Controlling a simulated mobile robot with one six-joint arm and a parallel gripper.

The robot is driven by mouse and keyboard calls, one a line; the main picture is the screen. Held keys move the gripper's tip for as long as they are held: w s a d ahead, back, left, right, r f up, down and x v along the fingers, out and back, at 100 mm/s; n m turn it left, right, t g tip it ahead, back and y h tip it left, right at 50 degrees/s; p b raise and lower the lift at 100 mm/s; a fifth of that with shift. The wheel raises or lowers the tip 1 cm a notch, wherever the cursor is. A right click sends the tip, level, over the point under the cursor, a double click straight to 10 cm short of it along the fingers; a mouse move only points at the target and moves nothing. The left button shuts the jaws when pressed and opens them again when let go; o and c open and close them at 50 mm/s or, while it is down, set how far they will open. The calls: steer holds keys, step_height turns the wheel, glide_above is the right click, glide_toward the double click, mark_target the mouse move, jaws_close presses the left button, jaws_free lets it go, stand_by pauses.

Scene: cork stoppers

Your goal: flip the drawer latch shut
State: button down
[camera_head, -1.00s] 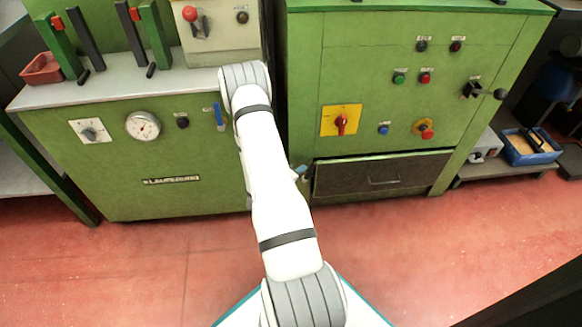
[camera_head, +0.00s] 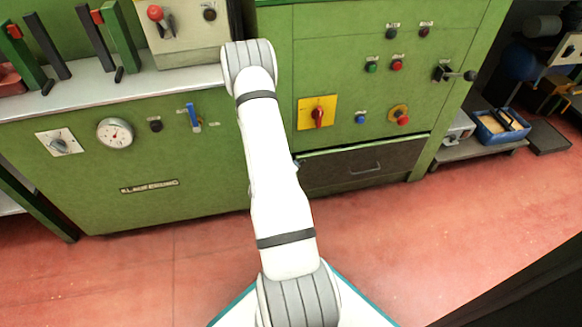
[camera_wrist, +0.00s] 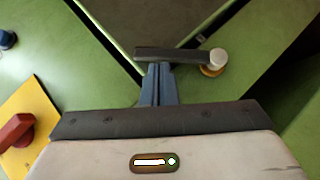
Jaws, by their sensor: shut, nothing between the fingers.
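In the wrist view, the drawer latch is a dark bar (camera_wrist: 165,53) with a pale round knob (camera_wrist: 217,58) over a brass-coloured base at its right end. The knob end is over the green cabinet front; the bar appears to cross the lower corner of the dark drawer front (camera_wrist: 150,18). My gripper (camera_wrist: 160,70) is shut and empty, its blue-grey fingertips right at the bar's near edge; I cannot tell whether they touch. In the head view, the drawer (camera_head: 345,172) shows right of my arm, which hides the latch and most of my gripper.
A yellow plate with a red switch (camera_wrist: 22,125) is at the left of the wrist view. In the head view, a blue-handled lever (camera_head: 194,118) is on the left green cabinet, and a blue bin (camera_head: 500,127) stands at right. Red floor before the cabinets is clear.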

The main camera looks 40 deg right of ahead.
steer(key=shift+w+r, duration=0.1)
stand_by(0.3)
steer(key=shift+r+p, duration=0.3)
steer(key=shift+r, duration=0.45)
steer(key=shift+a, duration=0.1)
steer(key=s+a+r+p, duration=0.2)
steer(key=a+r+p, duration=0.2)
steer(key=a+r, duration=0.4)
steer(key=shift+a, duration=1.05)
